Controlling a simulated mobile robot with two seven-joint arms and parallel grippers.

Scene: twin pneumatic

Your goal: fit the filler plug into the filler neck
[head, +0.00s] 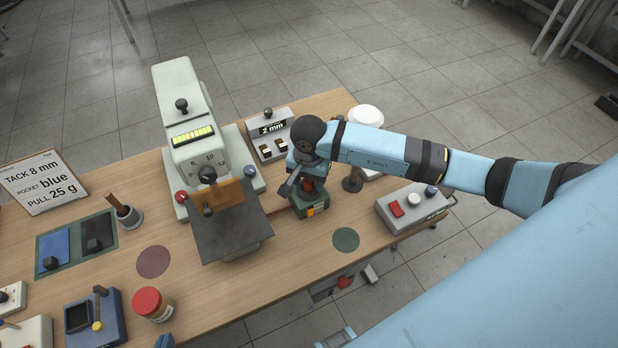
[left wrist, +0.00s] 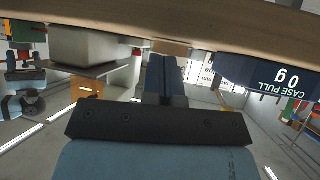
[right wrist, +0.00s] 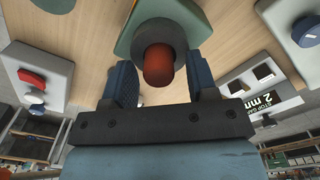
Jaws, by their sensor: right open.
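A red-brown cylinder (right wrist: 158,65), which looks like the filler plug, stands out of a grey round collar (right wrist: 156,36) on a green block (right wrist: 126,42). The collar may be the filler neck; how deep the cylinder sits is hidden. The green block also shows in the head view (head: 312,208), right of the press-like machine. My right gripper (right wrist: 161,75) is open, with one finger on each side of the red cylinder and gaps on both sides. My left gripper (left wrist: 166,62) is shut and empty at the table's front edge; its tips show at the bottom of the head view (head: 165,341).
A cream machine (head: 185,105) with a dark plate (head: 230,235) stands left of the green block. A grey button box (head: 412,208) is to its right and a "2 mm" display box (head: 268,125) behind. A red-lidded jar (head: 150,303) and blue gauge (head: 95,320) are front left.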

